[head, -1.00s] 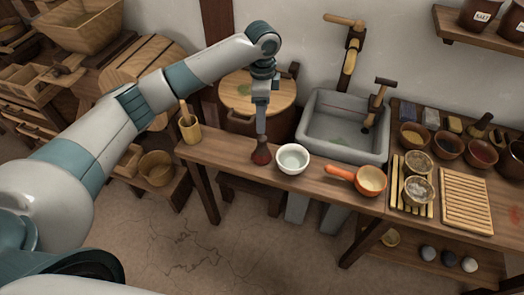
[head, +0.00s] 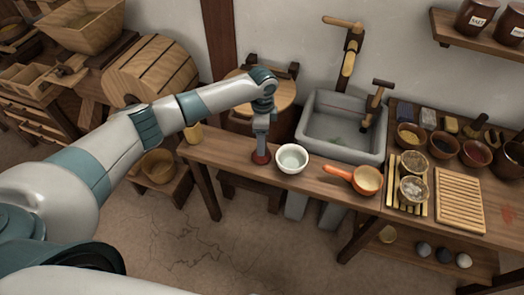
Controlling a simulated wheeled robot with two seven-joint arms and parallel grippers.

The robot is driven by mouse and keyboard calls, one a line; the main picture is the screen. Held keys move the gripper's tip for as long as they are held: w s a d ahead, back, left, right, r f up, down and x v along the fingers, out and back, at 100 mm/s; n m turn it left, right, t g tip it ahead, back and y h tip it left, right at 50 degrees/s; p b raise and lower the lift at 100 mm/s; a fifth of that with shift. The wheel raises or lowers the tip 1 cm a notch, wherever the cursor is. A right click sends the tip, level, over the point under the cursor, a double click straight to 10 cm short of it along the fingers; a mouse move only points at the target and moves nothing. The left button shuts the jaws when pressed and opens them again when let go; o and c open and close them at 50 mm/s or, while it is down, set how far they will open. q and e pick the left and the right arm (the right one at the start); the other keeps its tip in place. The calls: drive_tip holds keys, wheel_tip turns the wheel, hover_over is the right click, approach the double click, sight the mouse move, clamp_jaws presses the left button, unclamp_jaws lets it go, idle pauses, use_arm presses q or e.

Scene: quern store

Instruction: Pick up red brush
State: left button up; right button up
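The red brush (head: 261,158) stands on the wooden bench, left of the white bowl (head: 291,158). Only its dark red lower part shows; the rest is hidden by my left gripper (head: 261,147). The gripper points straight down over the brush, with its fingers at the brush's upper part. From this angle I cannot see whether the fingers are open or shut on it. The brush looks upright and still on the bench top. My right gripper is not in view.
An orange-handled pan (head: 364,180) lies right of the bowl. A stone sink (head: 341,125) with a wooden tap is behind. A wooden cup (head: 194,133) stands at the bench's left, partly behind my arm. Bare bench (head: 228,157) lies left of the brush.

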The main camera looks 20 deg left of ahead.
use_arm(q)
drive_tip(key=shift+f+p, duration=0.65)
drive_tip(key=shift+f, duration=0.05)
wheel_tip(320, 180, down, 3)
drive_tip(key=shift+r+p, duration=0.1)
drive_tip(key=shift+p, duration=0.45)
drive_tip(key=shift+w+a+f, duration=0.1)
drive_tip(key=shift+f, duration=0.4)
drive_tip(key=c, duration=1.2)
